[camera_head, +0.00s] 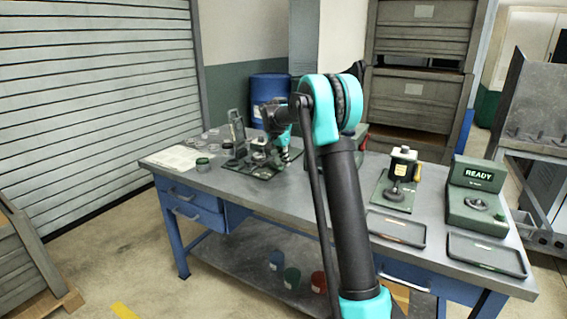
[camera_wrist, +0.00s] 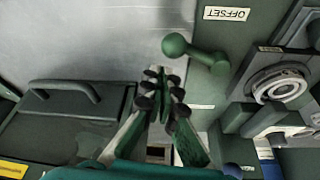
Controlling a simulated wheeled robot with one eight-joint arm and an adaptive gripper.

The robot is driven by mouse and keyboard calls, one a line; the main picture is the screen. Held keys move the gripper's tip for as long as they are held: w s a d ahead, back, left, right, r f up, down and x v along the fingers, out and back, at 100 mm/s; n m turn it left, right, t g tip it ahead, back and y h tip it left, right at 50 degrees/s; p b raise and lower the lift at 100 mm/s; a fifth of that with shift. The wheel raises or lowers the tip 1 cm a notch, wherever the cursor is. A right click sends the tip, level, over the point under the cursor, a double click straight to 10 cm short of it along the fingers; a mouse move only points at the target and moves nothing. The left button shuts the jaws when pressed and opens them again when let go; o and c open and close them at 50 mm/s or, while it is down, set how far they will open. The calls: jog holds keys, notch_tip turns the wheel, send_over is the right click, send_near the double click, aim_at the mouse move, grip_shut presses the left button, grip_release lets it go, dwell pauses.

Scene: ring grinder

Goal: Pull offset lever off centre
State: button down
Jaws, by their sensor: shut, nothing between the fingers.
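The offset lever (camera_wrist: 198,54) is a green lever with a round ball knob at its left end in the wrist view. It sits on a green base plate beside a white OFFSET label (camera_wrist: 227,13). The lever slants from the knob down to the right towards a rounded hub. My gripper (camera_wrist: 158,84) is shut and empty, its tips just below and left of the knob, with a visible gap in the picture. In the head view, my wrist end (camera_head: 283,145) is over the grinder fixture (camera_head: 258,158); the lever is too small to make out there.
A round ring holder (camera_wrist: 282,85) stands right of the lever. A dark green lidded box (camera_wrist: 65,125) with a handle lies left. Bare metal bench (camera_wrist: 90,35) is clear at upper left. A READY unit (camera_head: 478,190) and dark trays (camera_head: 486,254) stand at the bench's right.

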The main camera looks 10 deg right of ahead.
jog(key=shift+w+d+r, duration=0.3)
jog(key=shift+w+d, duration=0.05)
jog(key=shift+d, duration=0.25)
jog(key=shift+w+d+r, duration=0.25)
jog(key=shift+w+d, duration=0.05)
jog(key=shift+d, duration=0.3)
jog(key=v, duration=0.9)
jog(key=shift+w+a+r, duration=0.15)
jog(key=shift+a, duration=0.2)
